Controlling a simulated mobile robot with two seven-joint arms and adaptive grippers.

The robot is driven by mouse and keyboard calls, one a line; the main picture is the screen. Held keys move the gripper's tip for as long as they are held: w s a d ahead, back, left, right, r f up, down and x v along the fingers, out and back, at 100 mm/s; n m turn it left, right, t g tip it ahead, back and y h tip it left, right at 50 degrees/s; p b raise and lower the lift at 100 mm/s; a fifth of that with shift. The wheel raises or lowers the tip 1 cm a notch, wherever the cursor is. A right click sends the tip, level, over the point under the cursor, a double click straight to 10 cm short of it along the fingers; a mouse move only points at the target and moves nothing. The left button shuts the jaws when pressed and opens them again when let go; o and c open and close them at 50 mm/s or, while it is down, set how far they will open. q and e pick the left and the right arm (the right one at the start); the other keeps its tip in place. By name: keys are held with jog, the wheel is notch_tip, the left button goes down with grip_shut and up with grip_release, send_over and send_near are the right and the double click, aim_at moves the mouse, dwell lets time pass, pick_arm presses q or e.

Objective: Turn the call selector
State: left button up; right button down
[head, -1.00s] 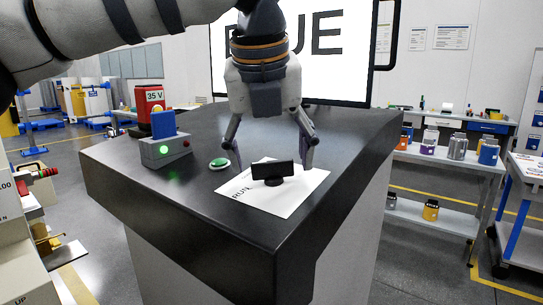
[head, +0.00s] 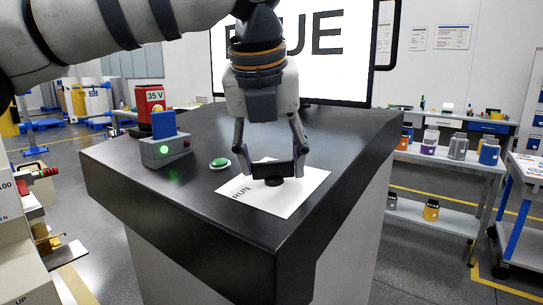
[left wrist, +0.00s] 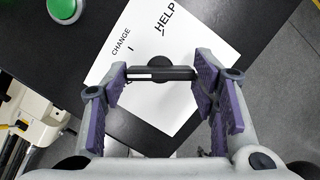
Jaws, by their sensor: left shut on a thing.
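The call selector (head: 273,181) is a black knob with a wide black bar handle, standing on a white sheet (head: 300,190) on the dark bench top. The left wrist view shows the bar (left wrist: 165,74) with a white mark at its left end. The sheet there reads CHANGE and HELP, and RUN shows in the head view. My left gripper (head: 272,168) points down over the selector, its two fingers shut on the ends of the bar. The fingers hide part of the bar's ends. My right gripper is in neither view.
A green button (head: 219,163) sits left of the sheet. A grey box with a blue part and a green light (head: 166,150) and a red 35 V unit (head: 154,98) stand further left. A large screen (head: 335,60) stands behind. The bench's front (head: 190,195) is clear.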

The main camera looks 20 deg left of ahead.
pick_arm(q)
jog(key=m+h, duration=0.1)
jog(key=m, duration=0.4)
jog(key=shift+a, duration=0.1)
jog(key=m+h, duration=0.1)
jog(key=m, duration=0.3)
jog(key=shift+m+g, duration=0.3)
jog(key=shift+m, duration=0.1)
jog(key=m+h, duration=0.1)
jog(key=m, duration=0.3)
jog(key=shift+w+a+m+g, duration=0.1)
jog(key=shift+m+g, duration=0.2)
jog(key=m+g+h, duration=0.1)
jog(key=m, duration=0.3)
jog(key=shift+m, duration=0.4)
jog(key=o, duration=1.2)
jog(key=shift+c, duration=0.2)
